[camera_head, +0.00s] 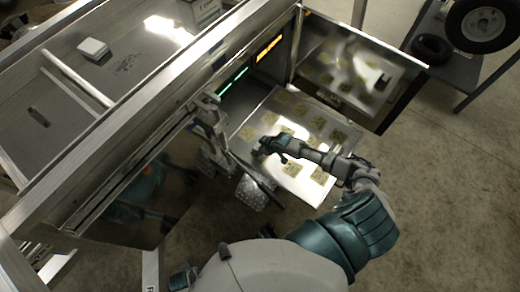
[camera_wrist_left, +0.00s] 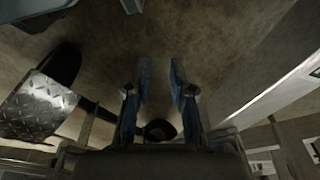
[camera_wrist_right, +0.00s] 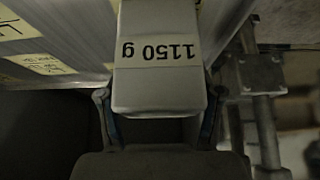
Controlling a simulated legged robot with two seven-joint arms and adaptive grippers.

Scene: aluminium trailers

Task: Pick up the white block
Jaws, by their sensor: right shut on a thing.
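A white block (camera_wrist_right: 160,75) with a "1150 g" label, upside down in the picture, fills the space between the fingers of my right gripper (camera_wrist_right: 160,120) in the right wrist view. The fingers are shut on its two sides. In the head view my right gripper (camera_head: 264,148) is over the left part of the metal drop-down shelf (camera_head: 300,186); the block is hard to make out there. My left gripper (camera_wrist_left: 161,75) shows in the left wrist view, with its fingers apart and nothing between them, above the brown floor.
The shelf carries several yellowish labels. Another white block (camera_head: 93,48) lies in the trailer bed (camera_head: 130,68) at upper left. An open metal door (camera_head: 350,65) stands right of the lit compartment. A rack with a wheel (camera_head: 485,24) is at upper right. Floor at right is clear.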

